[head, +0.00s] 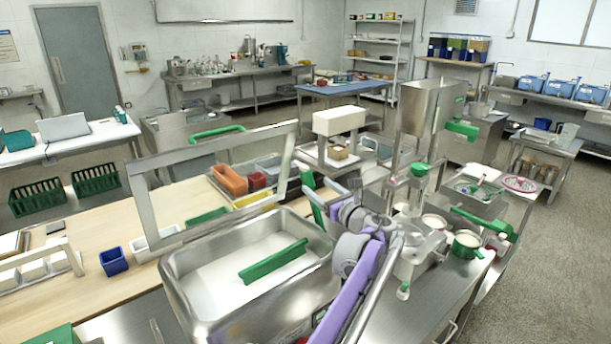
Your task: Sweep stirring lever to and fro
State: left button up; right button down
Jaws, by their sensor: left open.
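My left gripper (324,198) is at the middle of the head view, at the end of my purple and grey arm. It is open, with nothing seen between its fingers. The mill, with a tall steel hopper (430,108), stands to its right. A green-ended lever (462,131) sticks out to the right beside the hopper's lower part. Another green handle (482,221) lies lower on the mill's right side. I cannot tell for certain which is the stirring lever. The gripper is left of both and apart from them. My right gripper is not in view.
A steel basin (178,281) with white contents and a green bar (274,261) stands left of my arm. A raised grey frame (216,147) stands behind it. A green pot (466,245) and a small white bottle (403,291) stand near the mill. The floor at right is clear.

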aim_at(310, 180)
pick_arm(q)
jog(key=p+x, duration=0.1)
jog(key=x, duration=0.6)
jog(key=shift+w, duration=0.1)
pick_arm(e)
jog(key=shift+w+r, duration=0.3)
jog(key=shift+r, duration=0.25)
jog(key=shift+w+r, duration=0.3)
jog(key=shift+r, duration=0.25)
pick_arm(q)
grip_shut()
